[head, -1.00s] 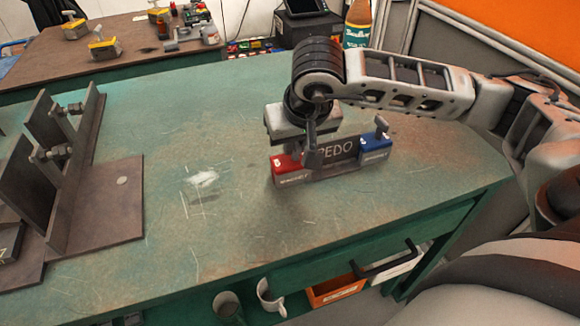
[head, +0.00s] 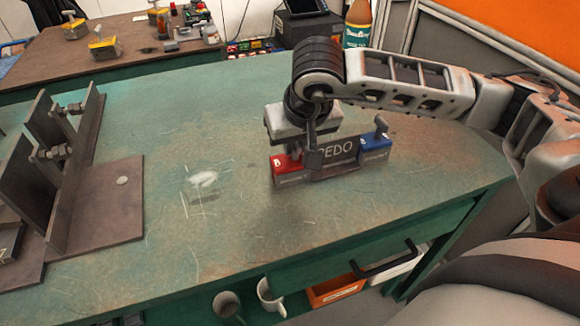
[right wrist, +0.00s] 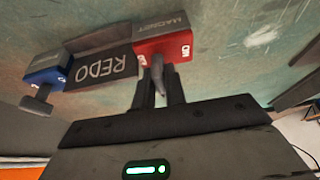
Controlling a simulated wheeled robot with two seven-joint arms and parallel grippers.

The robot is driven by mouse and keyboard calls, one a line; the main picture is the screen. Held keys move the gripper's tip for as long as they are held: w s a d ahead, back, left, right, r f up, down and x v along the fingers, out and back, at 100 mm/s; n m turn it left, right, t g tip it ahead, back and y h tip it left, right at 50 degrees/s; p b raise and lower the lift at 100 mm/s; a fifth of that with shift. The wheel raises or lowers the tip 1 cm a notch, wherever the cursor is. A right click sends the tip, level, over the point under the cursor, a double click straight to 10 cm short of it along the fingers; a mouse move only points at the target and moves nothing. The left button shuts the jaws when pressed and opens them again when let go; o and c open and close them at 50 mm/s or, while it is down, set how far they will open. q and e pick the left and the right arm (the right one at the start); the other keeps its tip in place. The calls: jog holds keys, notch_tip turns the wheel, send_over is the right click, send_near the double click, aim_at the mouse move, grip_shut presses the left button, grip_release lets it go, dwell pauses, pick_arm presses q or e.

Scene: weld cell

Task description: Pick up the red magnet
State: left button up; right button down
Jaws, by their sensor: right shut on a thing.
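The red magnet (head: 287,164) has a red top, a grey lower part and a dark handle. It sits at the left end of a dark plate marked REDO (head: 343,149) on the green table; only "EDO" shows clearly in the head view. In the right wrist view the red magnet (right wrist: 163,47) is straight ahead of the fingers. My right gripper (right wrist: 160,84) is shut on its handle, which lies between the fingers; in the head view the right gripper (head: 312,148) partly hides the handle. My left gripper is not in view.
A blue magnet (head: 375,148) with its handle up sits at the plate's right end. A dark metal fixture (head: 95,205) stands on the left of the table (head: 200,270). The table's middle is clear. A brown table (head: 130,48) with yellow blocks stands behind.

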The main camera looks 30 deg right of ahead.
jog(key=shift+r, duration=0.1)
jog(key=shift+w+r, duration=0.1)
dwell(0.3)
